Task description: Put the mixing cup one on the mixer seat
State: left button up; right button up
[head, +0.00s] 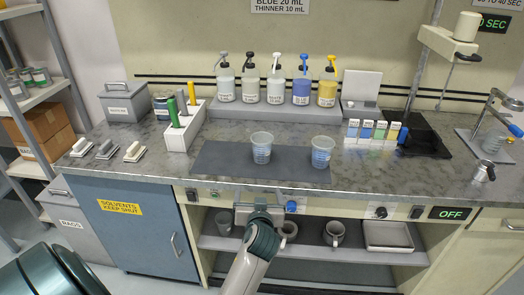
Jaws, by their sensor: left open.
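Two clear mixing cups with blue markings stand upright on the dark mat (220,160) on the counter: one on the left (261,148) and one on the right (322,152). I cannot tell which is cup one. My left gripper (258,208) is open and empty at the counter's front edge, below and in front of the left cup, apart from both cups. My right gripper is not in view.
Several pump bottles (275,82) stand on a shelf behind the mat. A white holder with coloured handles (183,130) is left of it, and a row of coloured samples (372,133) is right. Cups and a tray (388,236) sit on the shelf below. Counter front is mostly clear.

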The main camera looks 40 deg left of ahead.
pick_arm(q)
jog(key=w+a+r+n+t+y, duration=0.1)
jog(key=w+a+r+y, duration=0.1)
jog(key=w+r, duration=0.4)
notch_tip(320, 180, up, 2)
jog(key=shift+w+n+t, duration=0.3)
jog(key=shift+w+t, duration=0.1)
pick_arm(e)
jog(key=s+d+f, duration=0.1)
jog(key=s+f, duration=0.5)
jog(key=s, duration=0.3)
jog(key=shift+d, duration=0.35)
